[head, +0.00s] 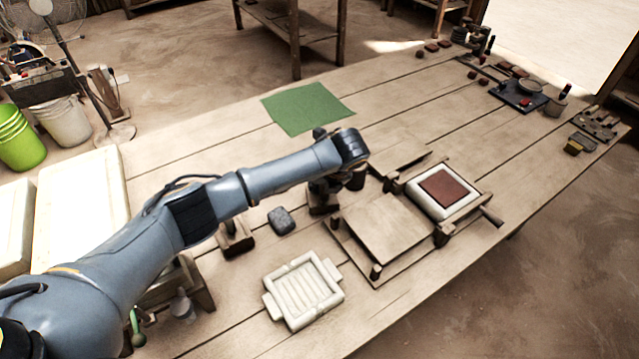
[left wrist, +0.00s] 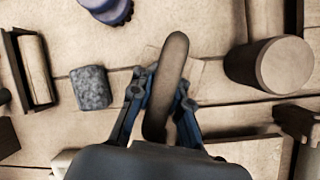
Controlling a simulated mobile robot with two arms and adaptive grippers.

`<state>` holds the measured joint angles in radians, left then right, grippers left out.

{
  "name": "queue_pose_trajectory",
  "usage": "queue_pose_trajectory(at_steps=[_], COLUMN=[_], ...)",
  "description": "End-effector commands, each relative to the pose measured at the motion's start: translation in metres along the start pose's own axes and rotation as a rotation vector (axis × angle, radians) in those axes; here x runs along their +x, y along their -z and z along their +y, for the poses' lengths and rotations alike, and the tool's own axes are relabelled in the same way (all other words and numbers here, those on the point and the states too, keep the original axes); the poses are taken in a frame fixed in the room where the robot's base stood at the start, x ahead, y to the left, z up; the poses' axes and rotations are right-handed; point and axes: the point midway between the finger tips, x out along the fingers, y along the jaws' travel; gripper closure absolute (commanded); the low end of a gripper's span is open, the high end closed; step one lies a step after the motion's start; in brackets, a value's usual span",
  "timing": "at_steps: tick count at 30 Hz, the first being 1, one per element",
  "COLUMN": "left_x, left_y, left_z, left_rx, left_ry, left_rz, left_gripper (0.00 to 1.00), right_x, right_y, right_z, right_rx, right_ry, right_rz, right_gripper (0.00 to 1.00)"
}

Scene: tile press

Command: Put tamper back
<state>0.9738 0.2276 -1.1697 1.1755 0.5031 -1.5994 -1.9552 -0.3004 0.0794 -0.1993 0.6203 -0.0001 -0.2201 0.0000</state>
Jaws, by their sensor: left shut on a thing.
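My left gripper (left wrist: 164,98) is shut on the dark brown, rounded handle of the tamper (left wrist: 173,62) in the left wrist view. The tamper's lower part is mostly hidden, and I cannot tell whether it touches the table. In the head view my left gripper (head: 325,188) is largely covered by my own wrist, above the table between the grey block and the wooden press (head: 385,232). A brown block (head: 322,205) shows just below it; I cannot tell whether it is the tamper's base or a rest. My right gripper is not in view.
A speckled grey block (head: 282,220), also in the left wrist view (left wrist: 91,88), lies close by. A brown cylinder (left wrist: 270,66) stands on the other side. A pale ribbed tray (head: 303,289) lies in front. A green sheet (head: 306,108) lies behind, with bare table around it.

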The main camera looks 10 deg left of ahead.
Motion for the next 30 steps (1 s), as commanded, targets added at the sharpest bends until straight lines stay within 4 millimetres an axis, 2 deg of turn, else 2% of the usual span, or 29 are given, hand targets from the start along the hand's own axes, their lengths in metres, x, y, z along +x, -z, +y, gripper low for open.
queue_pose_trajectory(at_steps=[3, 4, 8, 20, 23, 30], left_x=[0.002, 0.003, 0.002, -0.004, -0.019, -0.072], left_y=[0.001, 0.001, 0.001, -0.002, -0.005, -0.005], left_z=[-0.001, -0.001, -0.001, 0.0, 0.001, 0.001], left_rx=[0.0, 0.0, 0.0, 0.0, 0.001, 0.001], left_ry=[0.001, 0.001, 0.001, 0.002, 0.005, 0.005], left_rz=[-0.001, 0.0, 0.0, -0.002, -0.002, -0.003], left_gripper=[1.0, 0.86, 0.61, 0.61, 0.61, 0.61], right_x=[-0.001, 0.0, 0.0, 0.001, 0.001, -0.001], right_y=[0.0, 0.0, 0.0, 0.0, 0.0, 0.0], right_z=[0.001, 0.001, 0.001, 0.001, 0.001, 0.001], right_rx=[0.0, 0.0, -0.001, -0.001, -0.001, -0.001], right_ry=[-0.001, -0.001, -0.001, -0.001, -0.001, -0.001], right_rz=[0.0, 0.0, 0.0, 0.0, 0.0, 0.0], right_gripper=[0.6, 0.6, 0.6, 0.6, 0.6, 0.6])
